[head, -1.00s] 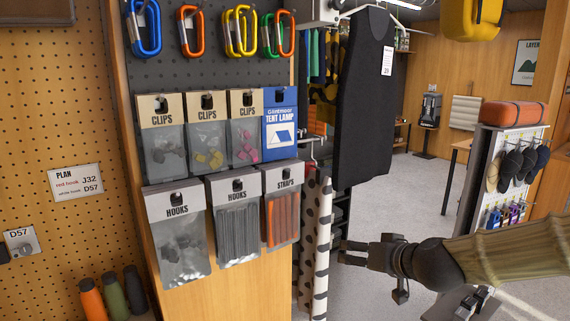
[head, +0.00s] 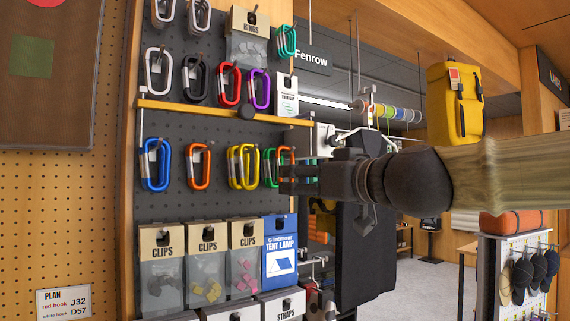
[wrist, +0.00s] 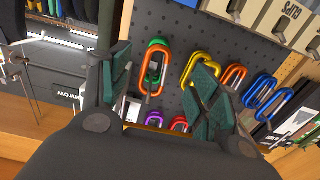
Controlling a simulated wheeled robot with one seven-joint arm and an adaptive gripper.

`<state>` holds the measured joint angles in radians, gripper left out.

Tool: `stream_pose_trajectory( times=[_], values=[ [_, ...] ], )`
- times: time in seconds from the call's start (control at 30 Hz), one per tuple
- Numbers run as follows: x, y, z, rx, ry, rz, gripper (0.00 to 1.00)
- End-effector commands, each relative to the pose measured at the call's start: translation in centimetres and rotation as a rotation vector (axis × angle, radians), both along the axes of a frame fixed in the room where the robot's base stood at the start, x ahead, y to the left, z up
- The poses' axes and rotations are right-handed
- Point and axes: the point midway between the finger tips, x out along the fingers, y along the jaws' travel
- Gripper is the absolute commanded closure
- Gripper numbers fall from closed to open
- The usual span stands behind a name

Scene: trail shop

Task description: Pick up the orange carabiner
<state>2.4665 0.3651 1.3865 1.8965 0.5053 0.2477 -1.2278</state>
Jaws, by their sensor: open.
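An orange carabiner (head: 198,167) hangs on the dark pegboard between a blue one and a yellow pair. A second orange carabiner (head: 285,154) hangs at the board's right edge, overlapping a green one (head: 268,167). My gripper (head: 284,179) is open and level with that second carabiner, its fingertips covering its lower part. In the wrist view, the second orange carabiner (wrist: 154,68) shows between my open fingers (wrist: 162,62), with the green one partly behind it. The first orange carabiner (wrist: 234,76) shows to the right there. Contact cannot be told.
Yellow carabiners (head: 242,166) and a blue carabiner (head: 155,164) hang in the same row. A wooden rail (head: 190,109) runs above, under more carabiners. Bagged clips (head: 208,270) hang below. A black garment (head: 362,255) hangs right of the board.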

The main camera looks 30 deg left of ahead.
Motion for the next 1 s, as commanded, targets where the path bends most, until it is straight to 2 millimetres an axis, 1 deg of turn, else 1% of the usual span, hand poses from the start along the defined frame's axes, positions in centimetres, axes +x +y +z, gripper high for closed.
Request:
stream_pose_trajectory(
  times=[0.03, 0.1, 0.47, 0.8, 1.0],
  values=[
    [0.3, 0.6, 0.2, -0.001, 0.001, 0.000, 0.38],
    [0.6, 1.2, 0.1, 0.000, 0.002, -0.001, 0.38],
    [1.3, 2.8, 0.2, 0.001, 0.004, 0.000, 0.38],
    [2.7, 5.6, 0.5, 0.000, 0.003, 0.000, 0.38],
    [3.1, 6.5, 0.3, 0.000, 0.002, -0.001, 0.38]
  ],
)
